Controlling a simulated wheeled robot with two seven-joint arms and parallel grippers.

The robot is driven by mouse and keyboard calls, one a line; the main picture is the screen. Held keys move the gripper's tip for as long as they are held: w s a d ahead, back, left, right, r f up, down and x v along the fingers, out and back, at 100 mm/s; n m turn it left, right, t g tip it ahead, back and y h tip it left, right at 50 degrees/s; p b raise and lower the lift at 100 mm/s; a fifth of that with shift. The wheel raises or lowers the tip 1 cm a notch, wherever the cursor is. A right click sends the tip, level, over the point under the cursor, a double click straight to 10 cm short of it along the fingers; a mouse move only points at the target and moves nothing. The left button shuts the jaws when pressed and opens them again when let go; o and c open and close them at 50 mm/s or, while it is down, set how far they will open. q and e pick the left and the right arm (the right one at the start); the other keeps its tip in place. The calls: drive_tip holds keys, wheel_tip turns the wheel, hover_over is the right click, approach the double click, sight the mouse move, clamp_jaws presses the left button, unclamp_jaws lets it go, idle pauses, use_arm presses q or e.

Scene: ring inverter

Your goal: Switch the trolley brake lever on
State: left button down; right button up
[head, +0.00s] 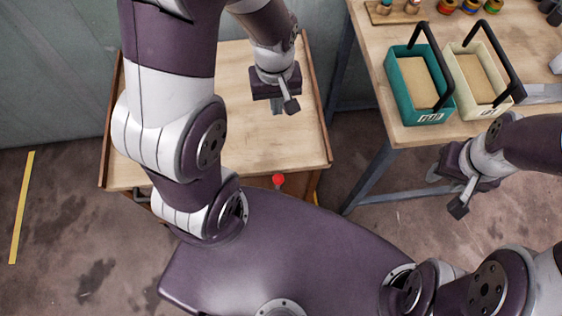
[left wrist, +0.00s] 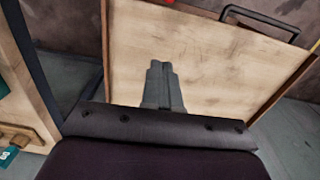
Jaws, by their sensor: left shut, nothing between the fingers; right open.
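The trolley (head: 250,140) has a wooden top with raised side rims, and its top fills much of the left wrist view (left wrist: 215,70). The brake lever's red knob (head: 278,179) shows at the trolley's near edge, right of centre; a bit of red (left wrist: 169,2) shows at the top of the left wrist view. The lever's shaft is mostly hidden, so I cannot tell its setting. My left gripper (head: 277,108) is shut and empty above the trolley top, beyond the knob; its fingers (left wrist: 160,68) are together. My right gripper (head: 434,175) is open, away to the right.
A workbench (head: 370,60) at right holds a teal bin (head: 421,118) and a cream bin (head: 494,113) with black handles. A dark trolley handle (left wrist: 265,18) shows in the left wrist view. A wall (head: 50,80) stands behind. Floor left of the trolley is clear.

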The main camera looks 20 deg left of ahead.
use_arm(q)
drive_tip(key=w+f+n+g+b, duration=0.3)
drive_tip(key=w+f+n+b, duration=0.1)
drive_tip(key=f+n, duration=1)
drive_tip(key=shift+a+f+n+h, duration=0.15)
drive_tip(key=shift+a+n+h, duration=0.2)
drive_tip(key=shift+n, duration=0.75)
use_arm(e)
wheel_tip(320, 180, down, 6)
drive_tip(key=shift+f, duration=0.15)
use_arm(q)
drive_tip(key=shift+d, duration=0.1)
drive_tip(key=b, duration=0.2)
approach(280, 167)
drive_tip(key=f, duration=0.3)
drive_tip(key=w+f, duration=0.1)
drive_tip(key=f, duration=0.1)
drive_tip(key=shift+a+f, duration=0.1)
drive_tip(key=shift+a, duration=0.2)
drive_tip(key=s, duration=0.2)
drive_tip(key=s+d+f, duration=0.1)
drive_tip(key=shift+d, duration=0.1)
drive_tip(key=shift+s+d, duration=0.1)
drive_tip(key=shift+s, duration=0.25)
use_arm(e)
wheel_tip(280, 167, down, 2)
drive_tip(key=shift+w, duration=0.1)
use_arm(q)
drive_tip(key=shift+r, duration=0.1)
